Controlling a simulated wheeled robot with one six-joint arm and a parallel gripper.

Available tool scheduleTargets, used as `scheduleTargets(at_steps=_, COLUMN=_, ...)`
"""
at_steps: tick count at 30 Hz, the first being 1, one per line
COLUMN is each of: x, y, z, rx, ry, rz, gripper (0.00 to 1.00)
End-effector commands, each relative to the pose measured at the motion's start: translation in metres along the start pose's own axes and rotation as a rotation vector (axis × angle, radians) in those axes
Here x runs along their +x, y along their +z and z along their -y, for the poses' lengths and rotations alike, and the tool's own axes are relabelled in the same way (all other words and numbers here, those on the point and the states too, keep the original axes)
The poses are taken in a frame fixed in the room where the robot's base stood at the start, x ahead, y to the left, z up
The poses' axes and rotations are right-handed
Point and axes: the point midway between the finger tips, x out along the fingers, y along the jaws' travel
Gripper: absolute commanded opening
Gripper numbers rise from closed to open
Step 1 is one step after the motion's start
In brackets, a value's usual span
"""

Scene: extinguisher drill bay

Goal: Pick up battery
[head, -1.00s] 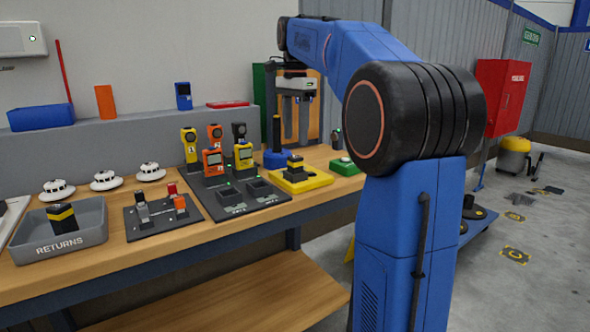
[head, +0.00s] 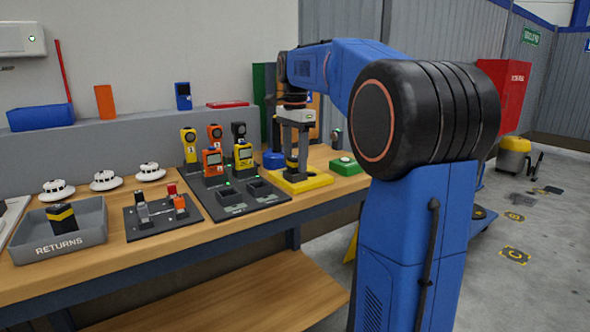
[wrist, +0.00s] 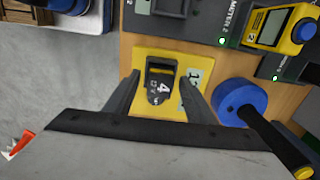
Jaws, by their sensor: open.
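A black battery (wrist: 160,84) with a yellow band and the mark 4 stands in a yellow tray (wrist: 187,60) on the bench. In the head view the yellow tray (head: 316,181) sits right of the meter dock, and the battery (head: 291,166) is partly hidden by the fingers. My gripper (head: 292,158) is open and points down at the battery from above. In the wrist view my gripper (wrist: 160,95) has one finger on each side of the battery, with gaps showing. Another black and yellow battery (head: 62,217) stands in the grey RETURNS bin (head: 85,235).
A blue round base with a black handle (wrist: 236,97) is close beside the tray. A green button (head: 345,164) is to its right.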

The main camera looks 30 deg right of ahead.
Motion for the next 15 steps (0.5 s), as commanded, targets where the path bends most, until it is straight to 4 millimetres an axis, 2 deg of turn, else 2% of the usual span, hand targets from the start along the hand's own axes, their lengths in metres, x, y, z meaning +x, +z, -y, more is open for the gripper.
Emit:
scheduleTargets(at_steps=2, x=-0.0001, y=0.0, z=0.0, rx=0.0, ry=0.0, rz=0.0, gripper=0.48)
scheduleTargets(at_steps=8, x=-0.0002, y=0.0, z=0.0001, rx=0.0, ry=0.0, rz=0.0, gripper=0.0)
scheduleTargets(at_steps=15, x=-0.001, y=-0.0001, z=0.0001, rx=0.0, ry=-0.001, rz=0.0, gripper=0.0)
